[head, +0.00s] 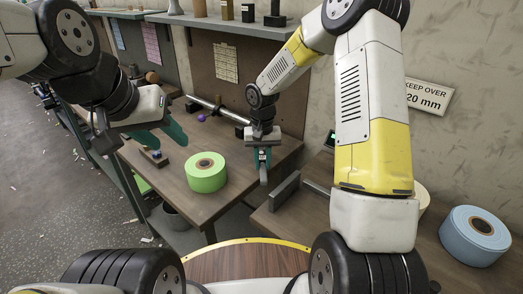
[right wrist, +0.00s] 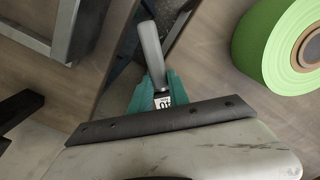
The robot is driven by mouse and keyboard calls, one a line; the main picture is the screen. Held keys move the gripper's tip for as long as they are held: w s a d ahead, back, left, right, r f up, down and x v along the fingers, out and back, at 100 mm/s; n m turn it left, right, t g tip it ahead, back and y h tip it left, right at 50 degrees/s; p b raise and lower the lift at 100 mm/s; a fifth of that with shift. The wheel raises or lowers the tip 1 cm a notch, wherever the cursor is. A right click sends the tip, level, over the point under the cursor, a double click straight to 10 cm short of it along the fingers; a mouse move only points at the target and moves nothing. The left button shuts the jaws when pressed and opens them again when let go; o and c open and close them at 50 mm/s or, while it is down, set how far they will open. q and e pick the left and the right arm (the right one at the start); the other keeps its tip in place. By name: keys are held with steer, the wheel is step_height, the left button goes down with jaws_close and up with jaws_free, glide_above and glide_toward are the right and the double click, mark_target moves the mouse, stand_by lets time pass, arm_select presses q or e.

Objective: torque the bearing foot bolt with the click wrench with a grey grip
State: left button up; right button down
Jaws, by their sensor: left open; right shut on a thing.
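My right gripper (head: 263,152) is above the front right edge of the wooden bench, shut on the click wrench. Its grey grip (head: 263,175) points down in the head view and also shows between the teal fingers in the right wrist view (right wrist: 151,50). A small label lies between the fingers; the rest of the wrench is hidden. A steel shaft (head: 217,107) with dark bearing feet at its ends lies at the back of the bench. The foot bolt is too small to make out. My left gripper (head: 160,128) is open and empty over the bench's left side.
A green roll (head: 205,172) stands on the wooden bench (head: 225,203), left of my right gripper. A purple ball (head: 201,117) is near the shaft. A small blue-topped block (head: 155,155) sits at the left edge. A blue roll (head: 475,236) is on the right-hand bench.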

steer(key=shift+w+a+r, duration=0.1)
steer(key=shift+w+a, duration=0.15)
steer(key=shift+w, duration=0.1)
steer(key=shift+d, duration=0.15)
stand_by(0.4)
steer(key=shift+w+r, duration=0.1)
steer(key=shift+r, duration=0.35)
steer(key=shift+s+f, duration=0.1)
steer(key=shift+s, duration=0.4)
stand_by(0.9)
steer(key=shift+w, duration=0.15)
stand_by(0.4)
steer(key=shift+r, duration=0.9)
stand_by(1.4)
